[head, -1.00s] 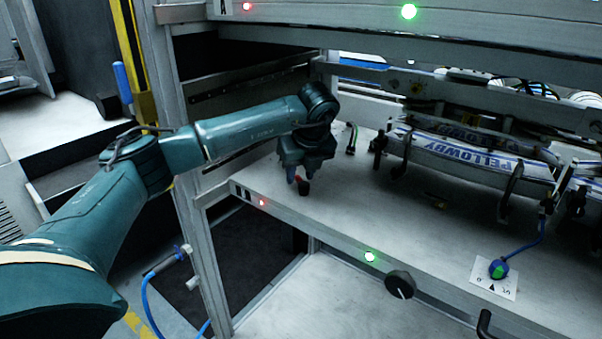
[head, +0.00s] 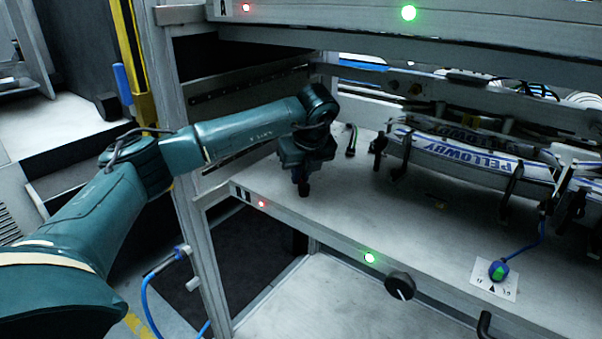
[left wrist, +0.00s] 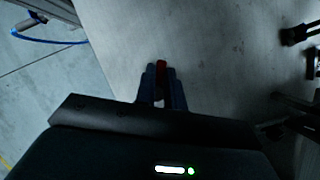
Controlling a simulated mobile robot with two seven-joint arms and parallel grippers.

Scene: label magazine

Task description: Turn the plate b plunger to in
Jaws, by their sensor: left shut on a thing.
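My left gripper (head: 303,188) points down at the left end of the lower plate (head: 335,213), near its front edge. In the left wrist view its two dark fingertips (left wrist: 160,80) are shut on the small red-topped plunger (left wrist: 161,65), whose red part shows between them. In the head view the fingers hide the plunger. Its lower end and its in or out marking cannot be made out. My right gripper is in neither view.
A red lamp (head: 262,204), a green lamp (head: 370,258) and a black dial (head: 400,285) sit on the front rail. A blue-green knob (head: 498,270) on a white card stands right. Clamps hold a PELLOWBY strip (head: 475,160). An upper shelf (head: 450,45) overhangs.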

